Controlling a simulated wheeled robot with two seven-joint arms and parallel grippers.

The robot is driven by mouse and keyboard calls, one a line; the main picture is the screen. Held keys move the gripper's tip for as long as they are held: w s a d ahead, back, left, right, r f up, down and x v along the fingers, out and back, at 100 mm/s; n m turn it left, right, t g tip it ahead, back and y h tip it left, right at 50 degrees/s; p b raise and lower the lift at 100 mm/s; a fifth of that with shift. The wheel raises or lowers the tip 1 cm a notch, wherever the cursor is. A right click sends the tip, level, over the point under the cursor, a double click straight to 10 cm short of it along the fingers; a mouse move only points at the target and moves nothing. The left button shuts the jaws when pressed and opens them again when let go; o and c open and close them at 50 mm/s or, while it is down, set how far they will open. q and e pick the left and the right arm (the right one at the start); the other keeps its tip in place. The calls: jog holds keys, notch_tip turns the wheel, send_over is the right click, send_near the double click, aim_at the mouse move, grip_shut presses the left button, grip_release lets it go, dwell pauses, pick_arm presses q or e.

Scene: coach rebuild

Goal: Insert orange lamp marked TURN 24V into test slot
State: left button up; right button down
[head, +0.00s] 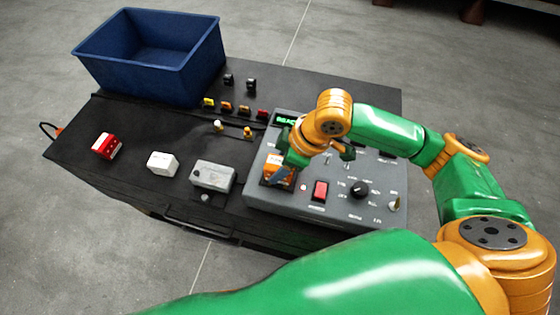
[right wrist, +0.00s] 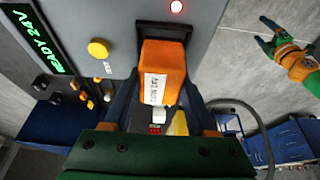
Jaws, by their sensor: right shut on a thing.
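The orange lamp (head: 275,170) is at the dark test slot on the left part of the grey test panel (head: 258,199). In the right wrist view the lamp (right wrist: 165,62) carries a white label whose print is too small to read surely. My right gripper (right wrist: 160,105) is shut on the lamp, one finger on each side. The test slot (right wrist: 163,30) shows as a dark opening at the lamp's far end; I cannot tell how deep the lamp sits. My left gripper (right wrist: 265,34) appears with fingers apart and empty at the upper right of the wrist view.
A green display (right wrist: 38,38) reads READY 24V. A red light (right wrist: 176,7) glows beside the slot. A red rocker switch (head: 320,190) and black knob (head: 359,188) are on the panel. Left are a grey box (head: 213,176), white block (head: 162,163), red block (head: 106,146) and blue bin (head: 150,75).

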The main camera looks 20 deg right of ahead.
dwell(0.4)
jog(key=shift+r+p, duration=0.1)
jog(key=shift+p, duration=0.4)
jog(key=shift+f+b, duration=0.35)
jog(key=shift+f, duration=0.4)
jog(key=shift+c, duration=2.4)
grip_release()
jog(key=shift+r, duration=0.1)
